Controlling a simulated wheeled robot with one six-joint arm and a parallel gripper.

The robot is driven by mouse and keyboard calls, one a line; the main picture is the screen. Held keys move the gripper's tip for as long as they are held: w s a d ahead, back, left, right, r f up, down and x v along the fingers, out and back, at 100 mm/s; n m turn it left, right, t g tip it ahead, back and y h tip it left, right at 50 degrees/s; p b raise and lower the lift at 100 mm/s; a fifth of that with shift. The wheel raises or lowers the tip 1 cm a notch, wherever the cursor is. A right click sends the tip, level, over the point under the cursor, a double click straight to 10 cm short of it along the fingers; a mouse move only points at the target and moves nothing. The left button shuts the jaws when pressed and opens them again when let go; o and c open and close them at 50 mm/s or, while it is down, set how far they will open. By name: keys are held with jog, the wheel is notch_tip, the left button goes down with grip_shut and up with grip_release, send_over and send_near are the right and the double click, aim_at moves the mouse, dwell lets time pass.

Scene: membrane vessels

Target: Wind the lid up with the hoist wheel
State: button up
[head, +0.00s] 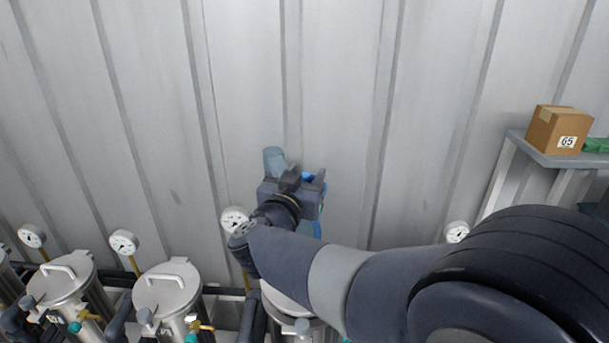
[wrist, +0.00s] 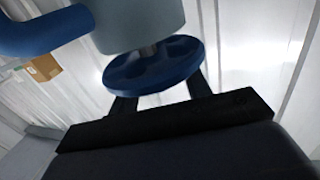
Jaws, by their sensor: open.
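The blue hoist wheel (wrist: 155,68) fills the middle of the wrist view, on a short shaft below a grey cylindrical housing (wrist: 140,25). A blue hoist arm (wrist: 45,36) runs from the housing to the left. My gripper (wrist: 158,97) is open, with its dark fingers reaching up behind the wheel's rim. I cannot tell whether they touch it. In the head view my gripper (head: 308,182) is at the hoist in front of the wall and hides most of the wheel. The grey housing (head: 273,160) shows beside it. A vessel lid (head: 290,301) is partly hidden under my arm.
Closed steel vessels (head: 165,290) with handled lids stand in a row at the lower left, with pressure gauges (head: 124,243) behind them. A shelf (head: 555,156) at the right bears a cardboard box (head: 557,130). The corrugated wall (head: 340,90) stands close behind the hoist.

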jog(key=shift+c, duration=0.4)
jog(key=c, duration=0.9)
